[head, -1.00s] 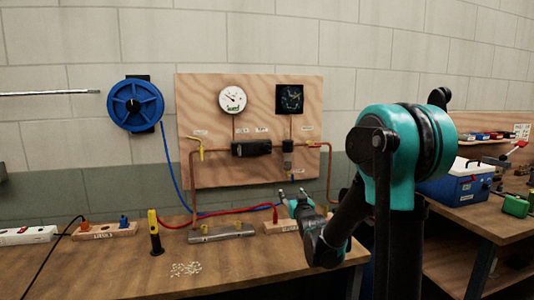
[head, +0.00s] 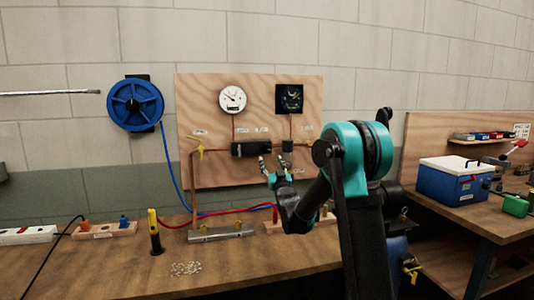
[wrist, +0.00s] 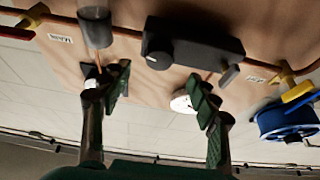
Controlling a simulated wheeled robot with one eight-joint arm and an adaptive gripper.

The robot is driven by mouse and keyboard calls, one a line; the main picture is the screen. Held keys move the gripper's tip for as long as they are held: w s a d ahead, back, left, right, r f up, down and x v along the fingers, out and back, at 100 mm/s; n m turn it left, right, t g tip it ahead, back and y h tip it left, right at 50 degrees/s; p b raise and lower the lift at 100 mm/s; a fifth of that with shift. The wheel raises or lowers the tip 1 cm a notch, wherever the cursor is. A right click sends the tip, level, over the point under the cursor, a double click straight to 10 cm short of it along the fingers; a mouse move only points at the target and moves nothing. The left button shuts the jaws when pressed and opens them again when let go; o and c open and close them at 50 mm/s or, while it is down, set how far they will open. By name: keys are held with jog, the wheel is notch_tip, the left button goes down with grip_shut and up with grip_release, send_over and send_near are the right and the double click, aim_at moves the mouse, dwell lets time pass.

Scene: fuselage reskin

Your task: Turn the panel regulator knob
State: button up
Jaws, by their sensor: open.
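A plywood panel (head: 215,110) on the wall carries copper pipe and fittings. A long black unit (head: 249,149) sits mid-panel; in the wrist view this unit (wrist: 205,48) has a round dial-like end (wrist: 158,54). To its right is a small dark fitting (head: 288,146) under the dark gauge; a grey cylinder (wrist: 95,27) at the wrist view's upper left appears to belong to it. I cannot tell for certain which is the regulator knob. My gripper (head: 273,163) is open and empty just below and in front of these fittings; its spread fingers (wrist: 160,88) also show in the wrist view.
A white gauge (head: 232,99) and a dark gauge (head: 289,98) are above. Yellow-handled valves (head: 198,152) flank the pipework. A blue hose reel (head: 135,105) hangs left. Red and blue hoses and a metal manifold (head: 220,233) lie on the bench below.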

aim_at(267, 151)
jog(key=x, duration=0.7)
jog(key=shift+w+r, duration=0.15)
jog(key=shift+w, duration=0.25)
jog(key=c, duration=1.2)
